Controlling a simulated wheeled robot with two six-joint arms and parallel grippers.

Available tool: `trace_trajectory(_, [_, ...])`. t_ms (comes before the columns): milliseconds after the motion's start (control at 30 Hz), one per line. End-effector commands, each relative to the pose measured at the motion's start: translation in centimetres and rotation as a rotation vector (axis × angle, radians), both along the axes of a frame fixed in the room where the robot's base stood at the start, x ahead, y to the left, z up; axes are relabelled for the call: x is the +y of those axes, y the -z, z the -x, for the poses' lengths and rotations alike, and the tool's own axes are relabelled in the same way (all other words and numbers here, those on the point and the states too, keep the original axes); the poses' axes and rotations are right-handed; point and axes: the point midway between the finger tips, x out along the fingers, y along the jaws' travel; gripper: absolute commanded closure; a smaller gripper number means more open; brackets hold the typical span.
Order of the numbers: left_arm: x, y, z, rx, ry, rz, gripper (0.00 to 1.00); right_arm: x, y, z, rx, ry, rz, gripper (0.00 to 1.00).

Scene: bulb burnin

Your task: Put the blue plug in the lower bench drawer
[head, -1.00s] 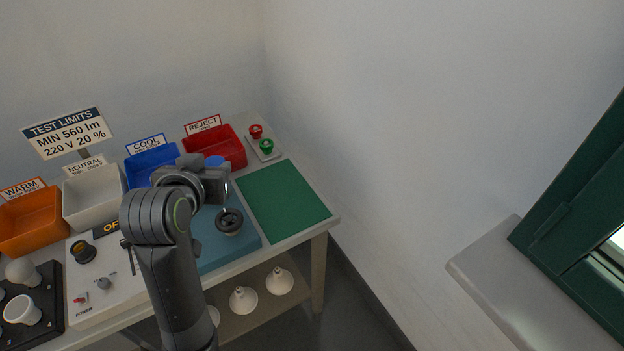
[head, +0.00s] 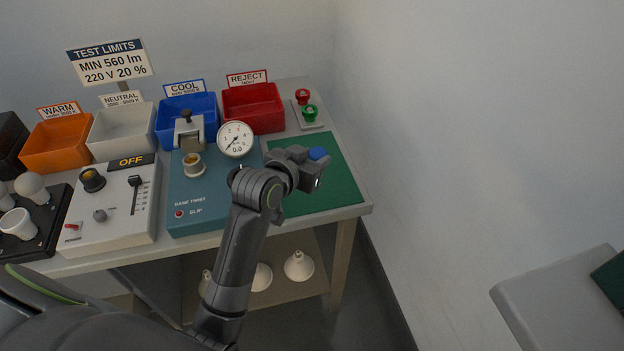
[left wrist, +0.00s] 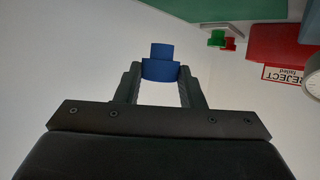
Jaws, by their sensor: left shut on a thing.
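The blue plug (head: 318,153) is held at the tip of my left gripper (head: 308,165), above the green mat (head: 335,190) on the right part of the bench. The left wrist view shows the blue plug (left wrist: 160,68) between the two fingers of my left gripper (left wrist: 160,82), with its narrower end sticking out beyond them. The lower bench drawer is not identifiable in these frames. My right gripper is not in view.
A blue-grey tester with a gauge (head: 236,139) stands left of the mat. Red (head: 253,108), blue, white and orange bins line the back. A plate with red and green buttons (head: 310,113) is at the back right. Several bulbs lie on the lower shelf (head: 285,285).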

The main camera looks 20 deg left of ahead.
Motion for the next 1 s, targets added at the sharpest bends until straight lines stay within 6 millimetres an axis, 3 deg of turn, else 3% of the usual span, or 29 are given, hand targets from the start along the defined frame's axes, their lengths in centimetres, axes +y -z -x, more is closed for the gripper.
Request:
trace_trajectory(100, [0.0, 2.3, 0.1, 0.004, -0.002, 0.001, 0.97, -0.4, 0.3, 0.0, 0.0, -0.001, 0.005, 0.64])
trace_trajectory(500, [0.0, 6.8, 0.1, 0.002, -0.002, 0.001, 0.97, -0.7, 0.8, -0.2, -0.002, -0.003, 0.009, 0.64])
trace_trajectory(900, [0.0, 7.4, 0.1, 0.001, -0.001, -0.001, 0.97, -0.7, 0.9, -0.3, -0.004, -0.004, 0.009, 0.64])
trace_trajectory(933, [0.0, 7.4, 0.0, 0.001, -0.001, -0.001, 0.64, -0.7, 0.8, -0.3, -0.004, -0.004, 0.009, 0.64])
trace_trajectory(1000, [0.0, 7.3, 0.0, 0.0, -0.001, 0.0, 0.54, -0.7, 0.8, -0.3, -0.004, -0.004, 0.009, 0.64])
